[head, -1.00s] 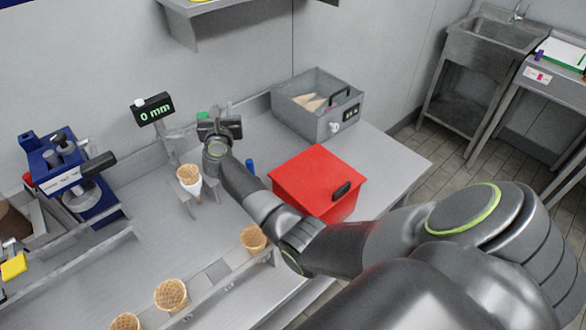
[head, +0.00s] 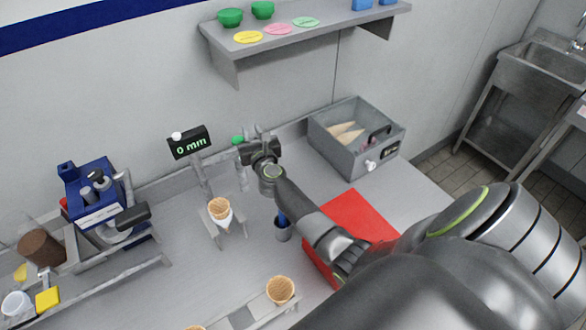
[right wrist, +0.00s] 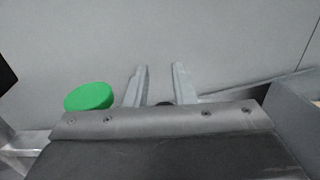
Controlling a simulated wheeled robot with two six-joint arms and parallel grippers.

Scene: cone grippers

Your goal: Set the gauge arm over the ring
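The gauge has a dark display (head: 188,142) reading 0 mm on a grey post. A green knob (head: 238,139), seemingly on the gauge arm, is just right of the display; a green disc (right wrist: 90,96) shows left of the fingers in the right wrist view. A cone (head: 220,208) stands upright in a small holder in front of the gauge; any ring there is hard to make out. My right gripper (head: 258,140) is beside the green knob, at its right. Its two fingers (right wrist: 160,84) are apart with nothing clearly between them. My left gripper is not in view.
A blue machine (head: 95,195) stands at left. A dark cup (head: 283,230) is near my right forearm. A wall shelf (head: 300,35) hangs above.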

